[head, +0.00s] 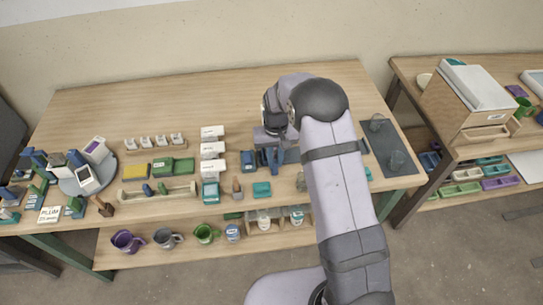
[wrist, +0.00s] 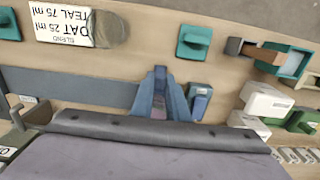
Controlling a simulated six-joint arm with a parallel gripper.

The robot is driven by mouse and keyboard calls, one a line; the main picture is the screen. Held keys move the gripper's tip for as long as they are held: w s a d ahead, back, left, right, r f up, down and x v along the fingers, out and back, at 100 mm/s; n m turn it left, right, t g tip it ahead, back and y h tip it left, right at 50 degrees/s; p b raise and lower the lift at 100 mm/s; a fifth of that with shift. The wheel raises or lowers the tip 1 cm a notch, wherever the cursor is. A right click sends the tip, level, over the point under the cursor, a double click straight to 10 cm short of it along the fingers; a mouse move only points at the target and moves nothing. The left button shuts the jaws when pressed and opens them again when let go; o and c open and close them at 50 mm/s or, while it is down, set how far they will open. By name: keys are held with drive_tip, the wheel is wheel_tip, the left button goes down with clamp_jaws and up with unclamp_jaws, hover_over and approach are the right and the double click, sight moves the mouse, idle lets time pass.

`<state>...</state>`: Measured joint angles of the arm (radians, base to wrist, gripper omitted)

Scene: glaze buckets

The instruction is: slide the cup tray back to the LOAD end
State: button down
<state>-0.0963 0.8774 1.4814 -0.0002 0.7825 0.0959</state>
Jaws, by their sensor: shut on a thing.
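My gripper (head: 269,157) is low over the middle of the bench. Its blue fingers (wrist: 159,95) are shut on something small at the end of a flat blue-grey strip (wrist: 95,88). The fingers and wrist hide most of what they hold, so I cannot tell its form. In the head view the strip (head: 292,156) runs right from the fingers and passes behind my arm. A wooden rack of several small white cups (head: 154,143) stands well to the left, apart from the gripper. I cannot make out a LOAD mark in either view.
A blue box (head: 248,160) stands just left of the fingers. A teal dish (head: 262,189) lies in front. White boxes (head: 212,150) stand farther left. A dark mat (head: 390,150) lies right of my arm. The back of the bench is clear.

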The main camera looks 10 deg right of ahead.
drive_tip(key=shift+d, duration=0.1)
drive_tip(key=shift+d, duration=5.4)
drive_tip(key=shift+d, duration=5.55)
drive_tip(key=shift+d+b, duration=0.5)
drive_tip(key=shift+d, duration=4.05)
